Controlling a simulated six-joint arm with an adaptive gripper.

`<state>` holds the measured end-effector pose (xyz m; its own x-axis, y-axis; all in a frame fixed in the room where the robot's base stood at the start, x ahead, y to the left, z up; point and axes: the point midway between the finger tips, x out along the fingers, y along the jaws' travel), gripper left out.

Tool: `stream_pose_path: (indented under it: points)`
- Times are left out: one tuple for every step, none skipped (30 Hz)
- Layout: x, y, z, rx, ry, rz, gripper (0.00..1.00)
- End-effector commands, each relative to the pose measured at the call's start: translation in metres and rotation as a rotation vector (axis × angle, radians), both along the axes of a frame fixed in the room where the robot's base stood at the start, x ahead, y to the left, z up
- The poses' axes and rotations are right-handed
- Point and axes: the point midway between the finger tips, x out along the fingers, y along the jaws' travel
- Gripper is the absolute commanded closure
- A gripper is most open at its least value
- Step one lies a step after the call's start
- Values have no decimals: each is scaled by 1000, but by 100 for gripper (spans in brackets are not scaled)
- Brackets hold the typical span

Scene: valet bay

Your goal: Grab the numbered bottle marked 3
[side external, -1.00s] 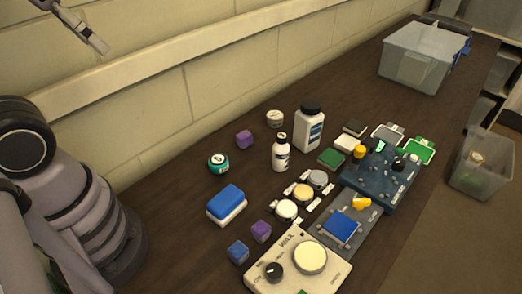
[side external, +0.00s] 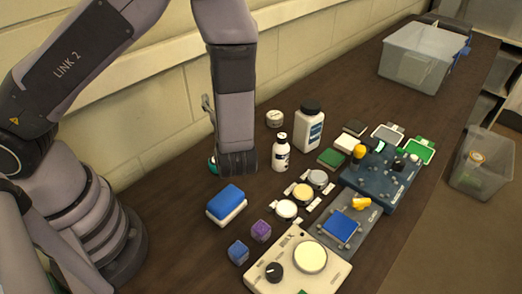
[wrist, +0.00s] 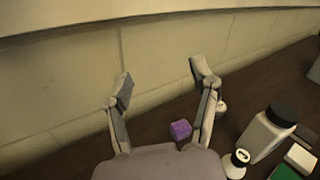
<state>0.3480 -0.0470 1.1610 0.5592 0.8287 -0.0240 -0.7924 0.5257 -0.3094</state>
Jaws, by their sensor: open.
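A small white bottle (side external: 281,155) with a dark cap stands upright on the dark bench in the side view. A larger white bottle (side external: 309,132) with a black cap and blue label stands behind it to the right. Both also show at the lower right of the wrist view, the small bottle (wrist: 236,166) and the large bottle (wrist: 262,137). I cannot read a 3 on either. My gripper (wrist: 160,80) is open and empty, its fingers wide apart and facing the wall, left of both bottles. In the side view my wrist hides most of it.
A purple cube (wrist: 180,129) lies near my right finger in the wrist view. A teal round item (side external: 211,164) is mostly hidden by my arm. The block wall (side external: 150,135) is close behind.

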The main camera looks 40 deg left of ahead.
Motion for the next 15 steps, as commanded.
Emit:
stream_pose_path:
  points:
    - [5, -21, -25, 72, 36, -122, 40]
    - [7, -32, -38, 107, 51, -193, 40]
    - [8, -47, -55, 146, 68, -283, 40]
    - [8, -57, -68, 171, 82, -347, 40]
    - [8, -66, -80, 194, 94, -407, 40]
    - [5, -77, -96, 218, 111, -480, 40]
    - [3, -84, -106, 232, 121, -528, 40]
    - [1, -90, -115, 244, 131, -571, 40]
    - [-2, -97, -126, 256, 141, -619, 40]
    - [-4, -101, -133, 264, 148, -649, 40]
    - [-6, -104, -138, 268, 153, -674, 40]
    - [-7, -107, -143, 273, 158, -698, 40]
    - [-8, -109, -146, 275, 161, -712, 40]
    - [-7, -109, -148, 276, 163, -720, 40]
    - [-4, -109, -150, 276, 164, -725, 40]
